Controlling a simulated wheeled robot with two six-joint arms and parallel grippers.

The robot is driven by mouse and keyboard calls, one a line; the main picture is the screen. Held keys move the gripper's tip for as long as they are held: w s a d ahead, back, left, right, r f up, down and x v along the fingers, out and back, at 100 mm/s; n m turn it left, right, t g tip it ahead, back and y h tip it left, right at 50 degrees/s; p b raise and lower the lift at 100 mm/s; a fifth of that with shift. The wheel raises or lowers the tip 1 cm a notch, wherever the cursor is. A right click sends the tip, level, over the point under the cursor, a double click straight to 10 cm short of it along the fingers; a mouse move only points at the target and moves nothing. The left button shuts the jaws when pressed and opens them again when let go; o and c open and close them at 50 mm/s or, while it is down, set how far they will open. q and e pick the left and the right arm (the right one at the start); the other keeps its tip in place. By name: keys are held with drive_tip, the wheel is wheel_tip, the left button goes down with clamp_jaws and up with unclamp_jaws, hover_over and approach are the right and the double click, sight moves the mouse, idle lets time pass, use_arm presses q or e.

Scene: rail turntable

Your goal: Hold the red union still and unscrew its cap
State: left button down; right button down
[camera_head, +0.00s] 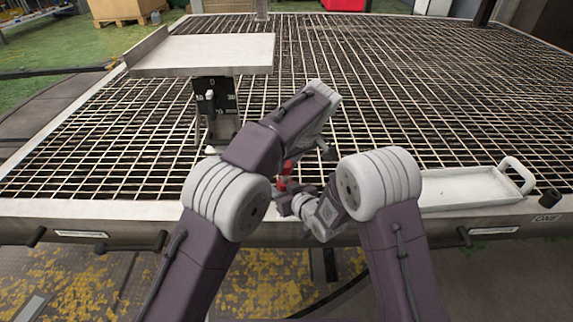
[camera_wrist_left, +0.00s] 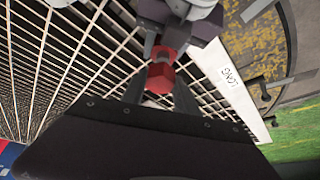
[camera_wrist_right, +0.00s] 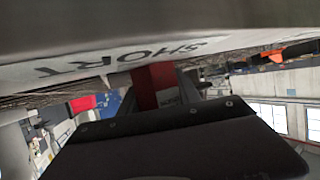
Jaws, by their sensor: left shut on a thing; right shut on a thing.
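The red union (camera_head: 287,170) shows as a small red piece above the front edge of the grated table, partly hidden behind my arms. In the left wrist view the union (camera_wrist_left: 160,77) sits between the two fingers of my left gripper (camera_wrist_left: 158,88), which is shut on it. My right gripper (camera_head: 285,200) comes in from the front right. In the right wrist view its fingers are shut on a red part (camera_wrist_right: 155,82) with a pale, marked patch. I cannot tell where cap and body meet. The left fingers are hidden in the head view.
A white tray with a handle (camera_head: 465,190) lies at the front right of the grated table (camera_head: 430,80), beside a small dark cylinder (camera_head: 549,198). A pale plate (camera_head: 205,53) on a stand with a dark dial (camera_head: 214,97) stands at the left. The grating behind my arms is clear.

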use_arm(q)
drive_tip(key=shift+w+r, duration=0.1)
drive_tip(key=shift+r, duration=2.1)
use_arm(e)
drive_tip(key=c, duration=0.8)
unclamp_jaws()
drive_tip(key=shift+o, duration=0.2)
wheel_tip(320, 180, up, 10)
